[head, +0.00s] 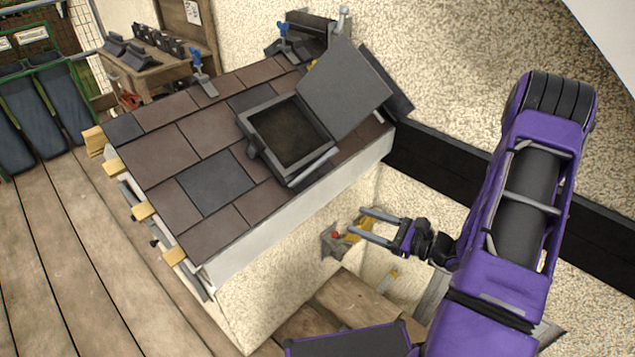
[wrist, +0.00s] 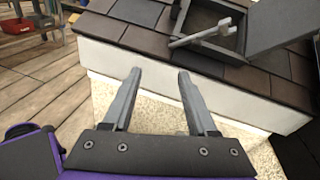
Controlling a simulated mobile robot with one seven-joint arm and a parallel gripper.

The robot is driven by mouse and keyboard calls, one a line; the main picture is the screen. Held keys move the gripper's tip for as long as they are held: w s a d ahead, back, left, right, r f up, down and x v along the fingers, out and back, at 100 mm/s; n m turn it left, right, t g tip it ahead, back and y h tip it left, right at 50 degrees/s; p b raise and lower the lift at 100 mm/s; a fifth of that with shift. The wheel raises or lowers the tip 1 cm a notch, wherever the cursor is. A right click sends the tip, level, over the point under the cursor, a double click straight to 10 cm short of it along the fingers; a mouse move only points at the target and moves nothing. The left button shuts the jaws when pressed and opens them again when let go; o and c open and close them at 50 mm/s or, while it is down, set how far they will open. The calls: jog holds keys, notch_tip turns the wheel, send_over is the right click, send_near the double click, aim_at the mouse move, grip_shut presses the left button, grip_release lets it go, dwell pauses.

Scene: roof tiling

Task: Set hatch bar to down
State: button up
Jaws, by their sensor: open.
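The roof hatch (head: 259,141) is a dark square frame set in the tiled roof, and its lid (head: 344,88) stands open, tilted back. A light grey hatch bar (head: 313,168) lies along the frame's front right edge. My gripper (head: 358,222) is open and empty, in front of the white eave and lower than the hatch. In the wrist view its two fingers (wrist: 160,74) point towards the roof edge, short of the bar.
The tiled roof (head: 215,183) has a white fascia (head: 300,216) between my gripper and the hatch. Blue-handled clamps (head: 198,65) stand on its far edge. A workbench (head: 160,70) is at the back left. The plank floor (head: 70,260) at left is clear.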

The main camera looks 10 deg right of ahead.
jog(key=w+a+m+t+h, duration=0.1)
jog(key=w+a+m, duration=0.1)
jog(key=w, duration=0.6)
jog(key=w+a+m+t+h, duration=0.1)
jog(key=w+a, duration=0.3)
jog(key=w, duration=0.4)
jog(key=shift+a+r+m+t+p, duration=0.15)
jog(key=shift+a+m+t+p, duration=0.15)
jog(key=shift+m+t, duration=0.5)
jog(key=shift+w, duration=0.1)
jog(key=shift+d, duration=0.1)
grip_shut()
